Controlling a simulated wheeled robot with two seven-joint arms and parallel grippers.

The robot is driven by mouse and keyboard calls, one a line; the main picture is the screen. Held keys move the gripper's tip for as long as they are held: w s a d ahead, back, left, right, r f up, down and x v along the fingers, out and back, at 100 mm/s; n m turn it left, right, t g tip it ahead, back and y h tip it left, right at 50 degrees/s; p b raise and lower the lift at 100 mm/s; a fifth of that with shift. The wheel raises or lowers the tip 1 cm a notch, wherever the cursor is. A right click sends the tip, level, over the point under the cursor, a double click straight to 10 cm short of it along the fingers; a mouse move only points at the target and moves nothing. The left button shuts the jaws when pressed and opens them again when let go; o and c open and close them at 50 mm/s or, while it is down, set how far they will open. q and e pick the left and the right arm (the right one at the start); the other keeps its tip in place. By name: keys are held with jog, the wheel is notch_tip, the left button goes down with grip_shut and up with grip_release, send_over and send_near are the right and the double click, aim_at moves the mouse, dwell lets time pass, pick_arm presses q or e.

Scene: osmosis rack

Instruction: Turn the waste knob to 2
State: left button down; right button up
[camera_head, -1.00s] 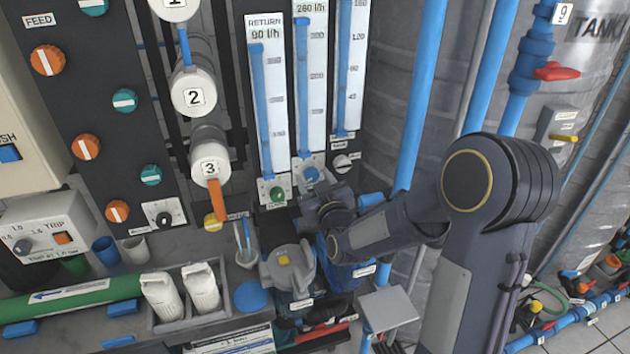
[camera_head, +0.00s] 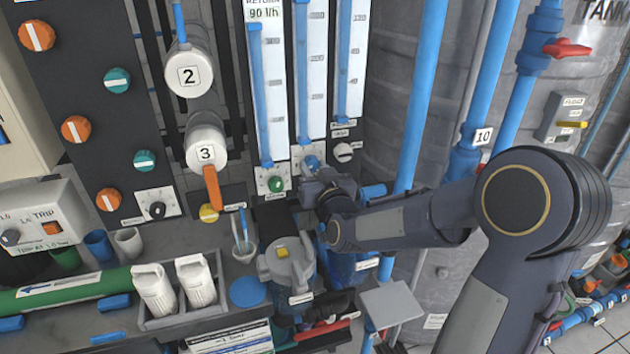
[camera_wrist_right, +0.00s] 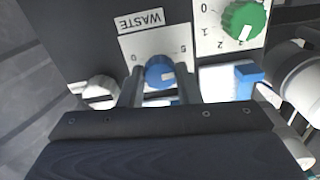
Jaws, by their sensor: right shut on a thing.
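The blue waste knob (camera_wrist_right: 158,72) sits on a white plate under a WASTE label (camera_wrist_right: 141,20), which reads upside down in the right wrist view. The plate's scale shows a 0 on the left and a 5 on the right. A small white mark shows on the knob's lower right. My right gripper (camera_wrist_right: 161,82) has one finger on each side of the knob and is shut on it. In the head view the knob (camera_head: 311,162) shows just above my right gripper (camera_head: 316,180), which covers its lower part. My left gripper is not in view.
A green knob (camera_head: 276,184) is close on the left and a white knob (camera_head: 344,152) on the right. Flow tubes (camera_head: 310,80) rise above. A grey-lidded jug (camera_head: 287,262) stands below my wrist. A blue pipe (camera_head: 415,100) runs close on the right.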

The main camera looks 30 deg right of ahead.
jog(key=m+b, duration=0.8)
jog(key=b, duration=0.1)
jog(key=shift+f, duration=0.2)
jog(key=m+b, duration=0.3)
jog(key=m, duration=0.1)
jog(key=m+b, duration=0.1)
jog(key=m, duration=0.1)
jog(key=shift+r+m+b, duration=0.1)
jog(key=shift+m+b, duration=0.2)
jog(key=shift+b, duration=0.1)
jog(key=m+b, duration=0.2)
jog(key=m, duration=0.1)
jog(key=shift+m, duration=0.3)
jog(key=shift+r+m+b, duration=0.15)
jog(key=shift+m+b, duration=0.95)
jog(key=shift+m, duration=1.5)
jog(key=o, duration=1)
jog(key=shift+c, duration=0.2)
